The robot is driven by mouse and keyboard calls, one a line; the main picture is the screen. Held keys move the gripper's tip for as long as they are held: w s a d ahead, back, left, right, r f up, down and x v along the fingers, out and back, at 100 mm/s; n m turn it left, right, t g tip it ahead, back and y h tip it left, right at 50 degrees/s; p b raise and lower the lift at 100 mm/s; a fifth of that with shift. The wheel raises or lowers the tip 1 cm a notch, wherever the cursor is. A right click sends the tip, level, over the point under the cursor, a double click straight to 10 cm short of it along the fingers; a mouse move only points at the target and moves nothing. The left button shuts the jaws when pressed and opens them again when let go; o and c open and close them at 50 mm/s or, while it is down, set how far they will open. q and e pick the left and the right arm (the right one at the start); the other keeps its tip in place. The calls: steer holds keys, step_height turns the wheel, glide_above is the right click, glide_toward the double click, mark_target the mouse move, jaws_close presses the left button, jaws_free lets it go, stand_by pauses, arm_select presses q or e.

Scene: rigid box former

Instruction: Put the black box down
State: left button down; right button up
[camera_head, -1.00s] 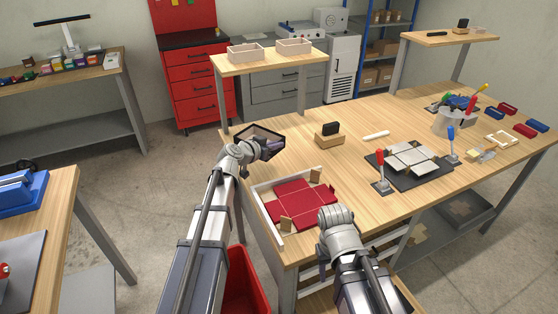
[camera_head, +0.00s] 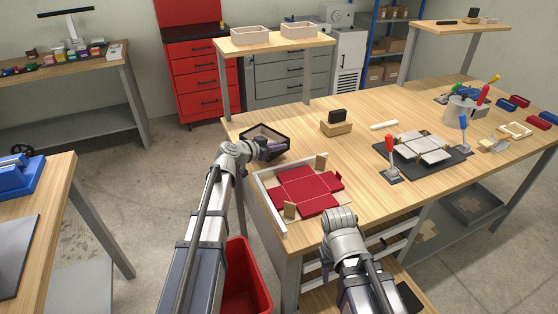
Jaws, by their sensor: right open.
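The black box (camera_head: 254,130) is an open-topped, dark-walled box with a lighter inside, over the left end of the wooden workbench (camera_head: 375,160). My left gripper (camera_head: 275,148) is shut on its near right wall, and the fingers partly cover that side. The box looks roughly level and low over the bench top. I cannot tell whether its bottom touches the wood. My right gripper (camera_head: 339,222) is empty, at the bench's front edge, close to the red flat box blank. It is open, though its fingers are mostly hidden by the wrist.
A pale tray (camera_head: 265,199) with the red box blank (camera_head: 306,188) lies just in front of the black box. A wooden block with a black piece (camera_head: 336,124) stands to its right. A black forming plate (camera_head: 420,156) and red-handled lever (camera_head: 390,160) are further right. A raised shelf (camera_head: 275,41) stands behind.

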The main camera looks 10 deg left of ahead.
mark_target(279, 155)
arm_select(q)
steer(key=shift+f+b, duration=1.75)
steer(key=shift+b, duration=0.1)
steer(key=shift+f, duration=0.25)
steer(key=c, duration=1.1)
jaws_free()
steer(key=shift+r, duration=0.1)
steer(key=shift+o, duration=0.2)
steer(key=shift+r, duration=0.2)
steer(key=p+v, duration=0.3)
steer(key=v, duration=0.7)
steer(key=shift+s+a+r+p, duration=0.1)
steer(key=shift+p, duration=0.3)
steer(key=shift+v, duration=0.8)
